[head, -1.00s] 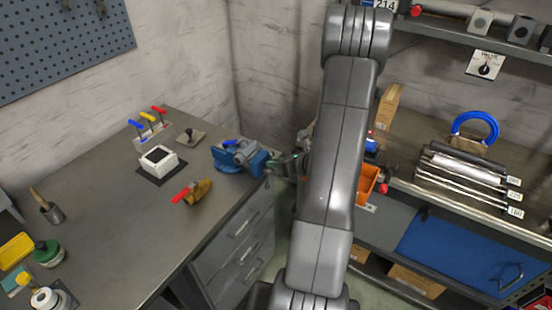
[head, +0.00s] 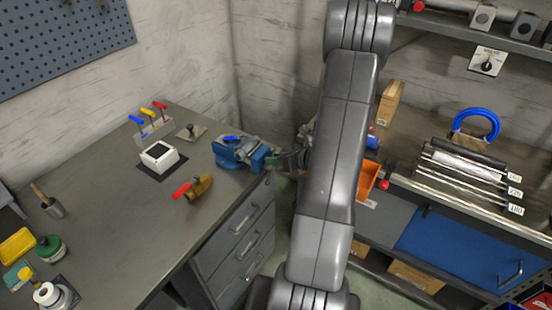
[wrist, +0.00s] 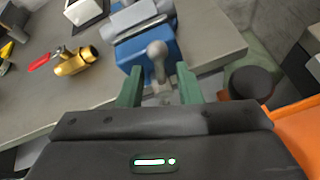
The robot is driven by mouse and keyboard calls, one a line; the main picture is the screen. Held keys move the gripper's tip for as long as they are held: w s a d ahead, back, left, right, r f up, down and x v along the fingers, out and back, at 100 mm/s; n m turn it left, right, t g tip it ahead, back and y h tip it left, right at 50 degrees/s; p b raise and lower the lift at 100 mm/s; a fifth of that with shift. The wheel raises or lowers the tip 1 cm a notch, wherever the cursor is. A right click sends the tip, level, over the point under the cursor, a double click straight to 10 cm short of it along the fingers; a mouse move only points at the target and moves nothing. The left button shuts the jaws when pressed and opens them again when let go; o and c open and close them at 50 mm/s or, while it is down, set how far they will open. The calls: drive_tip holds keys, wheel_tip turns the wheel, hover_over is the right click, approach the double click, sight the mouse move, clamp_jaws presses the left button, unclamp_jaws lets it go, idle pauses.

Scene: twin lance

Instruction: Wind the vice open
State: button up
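The blue vice (head: 230,155) stands at the right edge of the grey workbench, with grey metal jaws on top. A blue piece lies at its jaws. In the wrist view the blue vice body (wrist: 145,48) is straight ahead, and its grey handle with a round knob (wrist: 157,50) points toward me. My gripper (wrist: 160,90) has its two green fingers apart, one on each side of the handle, with gaps beside it. I cannot tell how deep the handle reaches between them. In the head view my gripper (head: 290,160) is just right of the vice, partly hidden by my arm.
A brass valve with a red handle (head: 200,187) and a white box (head: 159,157) are on the bench, left of the vice. An orange bin (head: 368,180) is to the right, also close to my gripper in the wrist view (wrist: 300,130). Drawers (head: 240,235) are below the vice.

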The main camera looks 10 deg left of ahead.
drive_tip(key=b+v, duration=0.1)
drive_tip(key=v, duration=1.2)
drive_tip(key=shift+d+b, duration=0.25)
drive_tip(key=shift+b, duration=0.05)
drive_tip(key=shift+s, duration=0.1)
